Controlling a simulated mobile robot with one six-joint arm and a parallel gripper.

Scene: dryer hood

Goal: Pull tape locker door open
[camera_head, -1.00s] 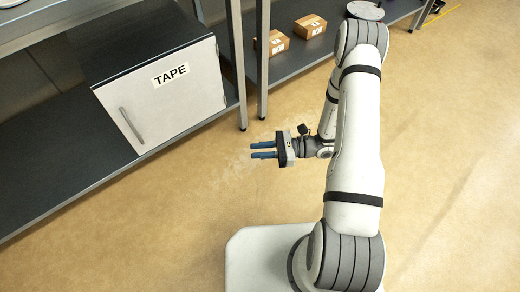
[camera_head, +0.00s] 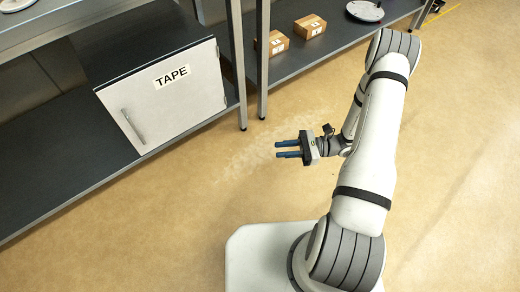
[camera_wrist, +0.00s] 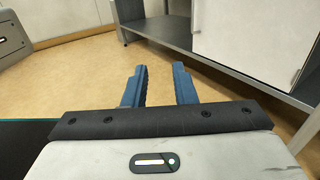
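The tape locker (camera_head: 150,85) is a box with a white door (camera_head: 172,100) labelled TAPE, standing on the dark lower shelf at the left of the head view. The door looks shut. A grey vertical bar handle (camera_head: 132,126) is at its left side. In the wrist view, part of the white locker door (camera_wrist: 255,35) shows at the upper right. My gripper (camera_head: 276,149) is over the open floor to the right of the locker, well apart from it, with its blue fingers pointing left. In the wrist view the two fingers (camera_wrist: 160,82) stand apart with nothing between them.
A grey post (camera_head: 237,70) of the shelving stands just right of the locker. Two cardboard boxes (camera_head: 310,27) and a round grey object (camera_head: 365,11) are on the adjoining shelf. The tan floor (camera_head: 180,210) in front of the locker is clear.

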